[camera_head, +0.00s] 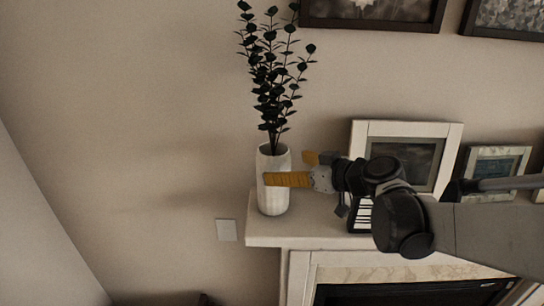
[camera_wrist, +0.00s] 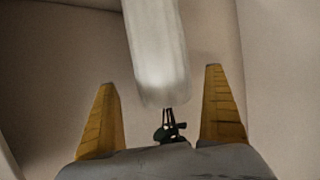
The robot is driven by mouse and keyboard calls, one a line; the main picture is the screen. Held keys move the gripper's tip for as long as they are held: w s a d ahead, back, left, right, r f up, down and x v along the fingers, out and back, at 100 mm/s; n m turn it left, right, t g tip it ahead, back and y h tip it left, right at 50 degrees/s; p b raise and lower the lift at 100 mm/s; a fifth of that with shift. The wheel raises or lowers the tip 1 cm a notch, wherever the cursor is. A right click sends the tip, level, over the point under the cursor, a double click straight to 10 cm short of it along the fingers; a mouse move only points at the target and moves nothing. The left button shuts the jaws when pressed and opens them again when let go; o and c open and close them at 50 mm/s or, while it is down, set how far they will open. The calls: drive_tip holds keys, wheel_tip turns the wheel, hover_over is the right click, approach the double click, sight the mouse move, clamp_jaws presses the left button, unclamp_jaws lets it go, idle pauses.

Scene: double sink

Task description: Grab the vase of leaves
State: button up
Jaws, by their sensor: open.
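The vase of leaves is a white ribbed vase (camera_head: 273,200) with dark leafy stems (camera_head: 271,85), standing upright on the left end of the mantel. My gripper (camera_head: 285,168) comes in from the right at the height of the vase's upper half. One yellow finger overlaps the front of the vase; the other shows just right of it. In the wrist view, the vase (camera_wrist: 156,45) appears inverted, lined up between the two open, spread fingers (camera_wrist: 160,78), with visible gaps on both sides. Some dark leaves (camera_wrist: 170,130) show below its mouth. I cannot tell how deep the vase sits between the fingers.
The white mantel (camera_head: 262,232) ends just left of the vase. A white picture frame (camera_head: 450,133) leans on the wall behind my arm, with a smaller frame (camera_head: 497,160) farther right. Dark-framed pictures (camera_head: 420,20) hang above. The wall left of the vase is clear.

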drive_tip(key=p+x, duration=0.1)
drive_tip(key=x, duration=0.4)
drive_tip(key=shift+w+a, duration=0.15)
drive_tip(key=shift+a, duration=0.2)
drive_tip(key=shift+s+d+r, duration=0.1)
drive_tip(key=shift+s, duration=0.1)
drive_tip(key=c, duration=1.4)
